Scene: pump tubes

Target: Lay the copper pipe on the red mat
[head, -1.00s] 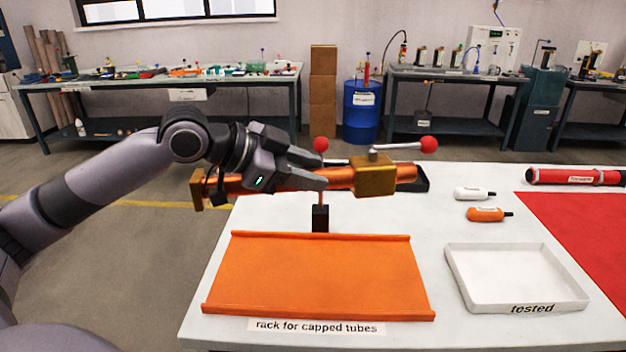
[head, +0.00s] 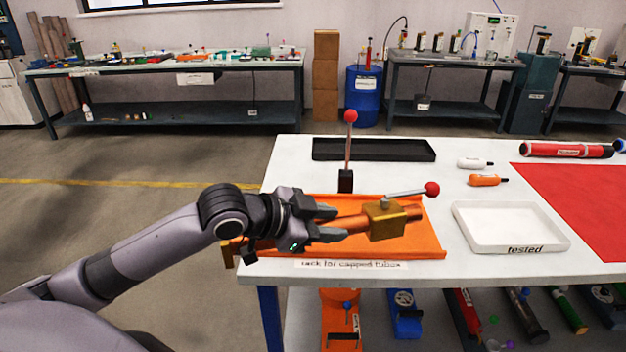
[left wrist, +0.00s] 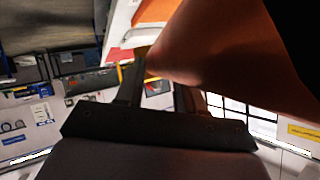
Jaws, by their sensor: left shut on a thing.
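My left gripper (head: 326,222) is shut on the copper pipe (head: 350,222). The pipe carries a brass block (head: 392,219) with a lever ending in a red ball at its right part, and a brass end piece at its left. In the head view it appears over the orange rack; the gap beneath it cannot be told. In the left wrist view the pipe (left wrist: 225,45) fills the upper right, close and dark. The red mat (head: 590,205) lies flat at the table's right side, partly cut off by the picture edge. My right gripper is not in view.
The orange rack (head: 432,240) is at the table's front left. A white "tested" tray (head: 512,243) lies between rack and mat. A red-ball post (head: 346,180) stands behind the rack, near a black tray (head: 374,150). White and orange bottles (head: 484,180) and a red tube (head: 566,150) lie near the mat.

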